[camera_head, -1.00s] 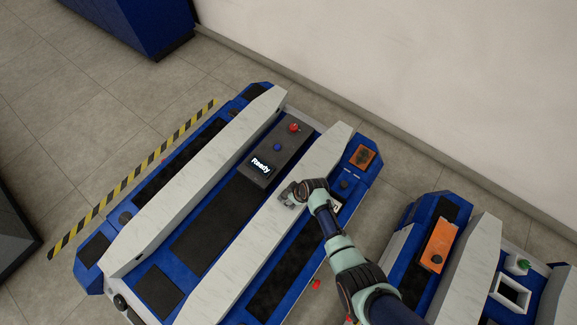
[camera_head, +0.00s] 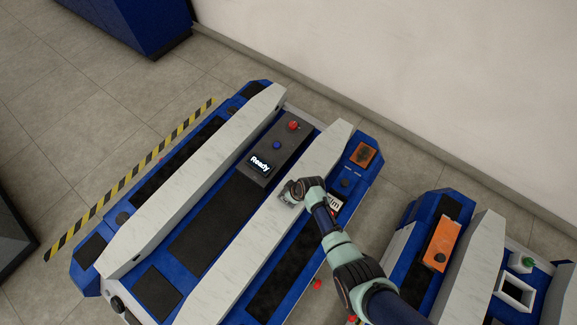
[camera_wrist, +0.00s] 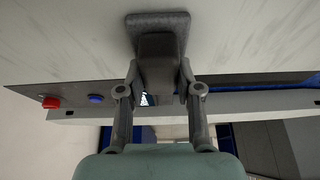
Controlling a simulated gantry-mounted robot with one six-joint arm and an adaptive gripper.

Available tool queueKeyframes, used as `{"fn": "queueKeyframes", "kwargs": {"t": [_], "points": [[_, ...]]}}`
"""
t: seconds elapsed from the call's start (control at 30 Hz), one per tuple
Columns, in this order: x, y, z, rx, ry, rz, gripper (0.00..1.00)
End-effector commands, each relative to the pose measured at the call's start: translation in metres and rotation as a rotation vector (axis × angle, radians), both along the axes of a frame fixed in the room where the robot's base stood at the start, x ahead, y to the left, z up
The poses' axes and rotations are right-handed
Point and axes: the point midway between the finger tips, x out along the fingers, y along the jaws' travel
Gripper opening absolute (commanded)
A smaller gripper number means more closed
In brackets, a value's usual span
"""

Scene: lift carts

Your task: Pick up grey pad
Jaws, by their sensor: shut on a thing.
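The grey pad (camera_wrist: 158,22) is a dark grey square plate with a block-shaped grip, seen at the top middle of the wrist view. My gripper (camera_wrist: 159,82) is shut on the grip, with one finger at each side. The pad's plate is at the white slab surface; I cannot tell whether it touches it. In the head view, my gripper (camera_head: 288,194) is over the right white rail (camera_head: 240,265) of the blue cart. The pad is too small there to separate clearly from the fingers.
A dark console (camera_head: 282,150) with a "Ready" display, a blue button and a red button stands between the two white rails. A second cart with an orange panel (camera_head: 440,243) stands at the right. A wall is behind. Open floor lies to the left.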

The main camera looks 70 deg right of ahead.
Motion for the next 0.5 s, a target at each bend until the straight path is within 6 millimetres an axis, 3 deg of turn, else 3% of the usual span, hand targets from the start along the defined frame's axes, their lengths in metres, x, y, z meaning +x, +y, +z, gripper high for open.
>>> {"fn": "queueKeyframes", "kwargs": {"t": [0.17,0.27,0.5], "points": [[0.000,0.000,0.014,-0.001,-0.001,0.001,0.00],[0.000,-0.001,0.034,-0.003,-0.001,0.000,0.00],[0.000,0.000,0.114,-0.002,-0.002,0.001,0.00]]}}
